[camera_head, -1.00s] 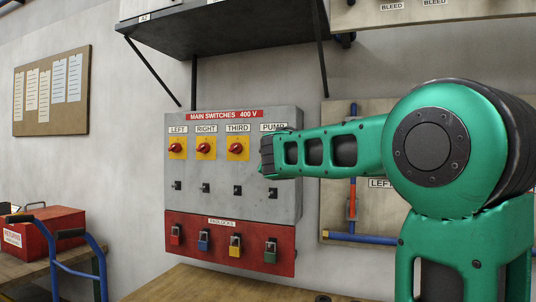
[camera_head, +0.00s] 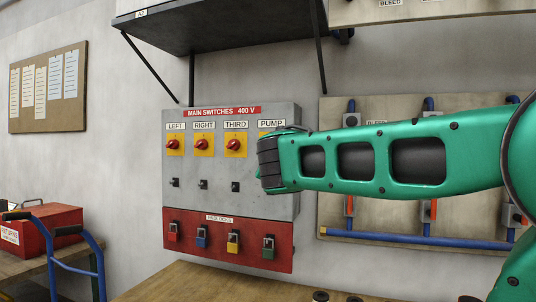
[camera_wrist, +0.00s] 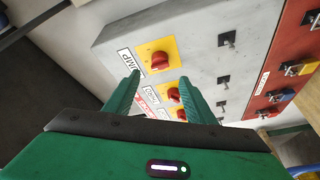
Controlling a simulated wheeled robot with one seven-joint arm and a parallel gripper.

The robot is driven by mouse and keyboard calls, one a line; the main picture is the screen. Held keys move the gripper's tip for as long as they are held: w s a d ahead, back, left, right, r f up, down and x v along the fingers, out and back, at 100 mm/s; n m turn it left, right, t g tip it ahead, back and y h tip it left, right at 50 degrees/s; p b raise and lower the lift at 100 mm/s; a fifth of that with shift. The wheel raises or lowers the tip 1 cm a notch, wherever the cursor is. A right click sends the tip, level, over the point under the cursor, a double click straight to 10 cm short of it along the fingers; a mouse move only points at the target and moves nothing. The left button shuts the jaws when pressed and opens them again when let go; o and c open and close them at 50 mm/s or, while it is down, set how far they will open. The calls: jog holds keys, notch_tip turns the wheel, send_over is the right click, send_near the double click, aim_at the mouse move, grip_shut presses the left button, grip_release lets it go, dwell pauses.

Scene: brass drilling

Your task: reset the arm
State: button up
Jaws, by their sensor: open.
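My gripper (camera_wrist: 160,79) shows in the wrist view with its two green fingers apart and nothing between them. It faces the grey switch panel (camera_wrist: 196,52), seen turned on its side, and the red knob of the pump switch (camera_wrist: 160,61) shows between and just beyond the fingertips. How far the fingertips are from the panel I cannot tell. In the head view my green arm reaches in from the right across the picture, and its dark end covers part of the panel (camera_head: 215,190) near the pump switch. The gripper itself cannot be made out there.
Padlocks hang on the red strip (camera_head: 190,251) below the switches. A dark shelf (camera_head: 225,35) juts out above the panel. A board with blue pipes (camera_head: 400,239) is on the wall behind my arm. A red box (camera_head: 50,228) stands at the left.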

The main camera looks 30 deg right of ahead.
jog(key=shift+f, duration=0.1)
dwell(0.3)
jog(key=s+d+f+m+g+y, duration=0.25)
jog(key=s+f+g, duration=0.35)
jog(key=f, duration=0.8)
jog(key=s+d+f+m+g+y, duration=0.2)
jog(key=s+d+f+m+g, duration=0.15)
jog(key=s+f, duration=0.7)
jog(key=s+a+f+m+g+y, duration=0.2)
jog(key=s+a+f+m+g, duration=0.1)
jog(key=s+f, duration=0.6)
jog(key=s+a+f+m+g+y, duration=0.3)
jog(key=s+a+f, duration=0.3)
jog(key=s+f, duration=0.3)
jog(key=shift+s+a+f+m+g, duration=0.3)
jog(key=shift+s+m+g, duration=0.3)
jog(key=shift+s, duration=0.45)
jog(key=shift+w, duration=0.15)
jog(key=shift+w+f, duration=0.2)
jog(key=shift+w, duration=0.3)
